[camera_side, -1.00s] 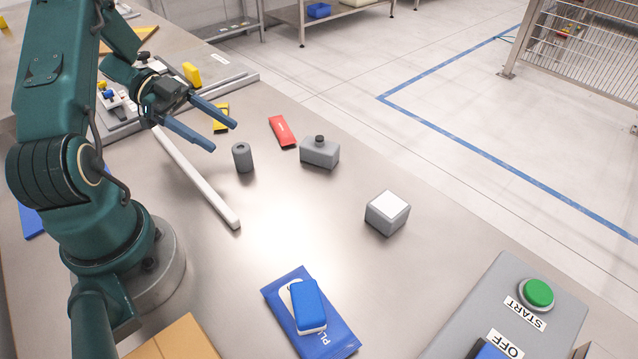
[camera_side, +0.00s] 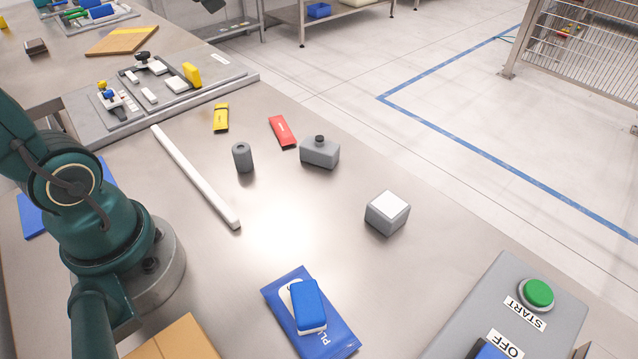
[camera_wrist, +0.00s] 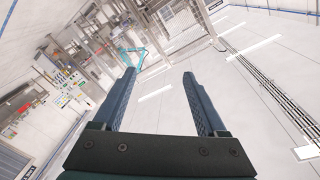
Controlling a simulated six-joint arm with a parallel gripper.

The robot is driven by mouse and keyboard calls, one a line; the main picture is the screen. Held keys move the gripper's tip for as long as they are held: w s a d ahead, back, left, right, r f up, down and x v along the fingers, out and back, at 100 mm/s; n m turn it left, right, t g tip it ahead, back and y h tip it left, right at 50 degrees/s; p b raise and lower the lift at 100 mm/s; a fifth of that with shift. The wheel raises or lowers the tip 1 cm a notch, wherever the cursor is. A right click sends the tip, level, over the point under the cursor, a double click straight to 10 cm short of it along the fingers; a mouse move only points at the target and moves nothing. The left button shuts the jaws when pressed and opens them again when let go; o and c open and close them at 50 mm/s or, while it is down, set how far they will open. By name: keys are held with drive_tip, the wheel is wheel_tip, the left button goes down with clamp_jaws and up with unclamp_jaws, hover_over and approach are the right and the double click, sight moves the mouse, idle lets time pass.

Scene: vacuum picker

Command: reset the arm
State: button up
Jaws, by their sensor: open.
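My gripper (camera_wrist: 158,75) shows in the wrist view with its two blue fingers spread wide and nothing between them. It faces out into the room, with floor and distant equipment beyond the fingers and no table in sight. In the side view my lower arm stands at the left, and the gripper fingers are outside the picture. A dark part shows at the top edge; I cannot tell what it is.
On the metal table lie a white bar (camera_side: 195,178), grey cylinder (camera_side: 243,158), red packet (camera_side: 282,132), yellow packet (camera_side: 221,118), grey bottle-like block (camera_side: 320,153), white-topped cube (camera_side: 387,213), blue pouch (camera_side: 335,331) with a blue-white block (camera_side: 307,305), and START box (camera_side: 500,295).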

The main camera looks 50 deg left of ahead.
drive_tip(key=s+d+f+n+g+y, duration=0.2)
drive_tip(key=s+f+n+g, duration=0.7)
drive_tip(key=s+f, duration=0.9)
drive_tip(key=shift+s+d+f+g, duration=0.15)
drive_tip(key=shift+s+d+g, duration=0.45)
drive_tip(key=shift+g, duration=0.6)
drive_tip(key=shift+s+a, duration=0.1)
drive_tip(key=shift+a, duration=0.05)
